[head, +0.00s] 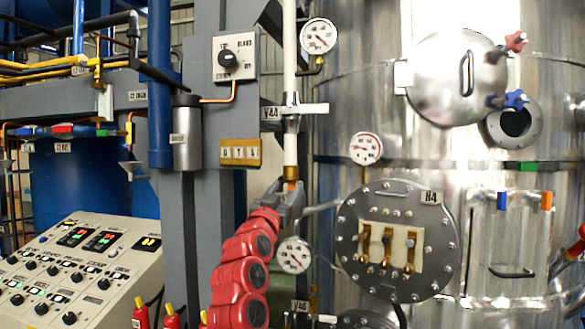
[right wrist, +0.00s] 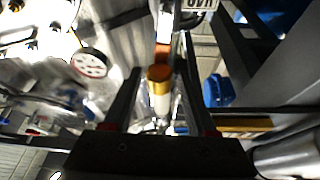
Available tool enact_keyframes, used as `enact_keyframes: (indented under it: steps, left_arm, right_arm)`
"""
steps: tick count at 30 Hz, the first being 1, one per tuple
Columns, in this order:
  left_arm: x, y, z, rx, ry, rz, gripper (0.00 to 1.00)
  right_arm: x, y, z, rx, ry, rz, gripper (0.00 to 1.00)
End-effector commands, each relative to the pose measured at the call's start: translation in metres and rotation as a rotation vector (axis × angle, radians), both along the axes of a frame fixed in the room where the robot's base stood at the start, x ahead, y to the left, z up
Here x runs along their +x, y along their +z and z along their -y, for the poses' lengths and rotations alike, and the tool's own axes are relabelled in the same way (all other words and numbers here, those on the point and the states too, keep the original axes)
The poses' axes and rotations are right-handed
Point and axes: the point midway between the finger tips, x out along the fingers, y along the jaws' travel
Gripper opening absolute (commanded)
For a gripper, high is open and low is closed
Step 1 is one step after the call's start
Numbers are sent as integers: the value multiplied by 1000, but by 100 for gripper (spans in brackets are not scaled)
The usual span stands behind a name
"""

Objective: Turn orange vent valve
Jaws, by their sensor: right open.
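A short orange-gold fitting (head: 291,173) sits at the lower end of a white vertical pipe (head: 290,70), left of the steel vessel. I cannot tell if it is the orange vent valve. My right gripper (head: 289,194) is at this lower end, on my red arm. In the right wrist view the right gripper (right wrist: 160,92) is open, one finger on each side of the orange-gold fitting (right wrist: 160,73), with gaps visible. A white lever (head: 314,108) crosses the pipe higher up, by the V44 label. My left gripper is not in view.
The steel vessel (head: 370,110) fills the right, with a round H4 flange (head: 350,225). Pressure gauges (head: 319,36) stand close to the pipe; one gauge (head: 294,255) is just below the right gripper. A grey column (head: 215,185) and a control panel (head: 85,265) are at left.

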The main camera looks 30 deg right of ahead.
Motion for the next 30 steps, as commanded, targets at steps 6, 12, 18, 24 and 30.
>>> enact_keyframes:
  steps: [6, 12, 18, 24, 30]
  left_arm:
    - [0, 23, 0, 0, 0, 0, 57]
    - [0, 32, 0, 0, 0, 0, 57]
    - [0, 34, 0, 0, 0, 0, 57]
    - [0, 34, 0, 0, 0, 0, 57]
    - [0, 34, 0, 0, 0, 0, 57]
  right_arm:
    - [24, 20, 31, 1, -1, -4, 57]
    - [36, 26, 46, -1, 1, -1, 57]
    - [40, 27, 52, 0, 1, -1, 57]
    - [41, 26, 52, -1, 2, 0, 57]
    - [41, 27, 52, -1, 2, 0, 30]
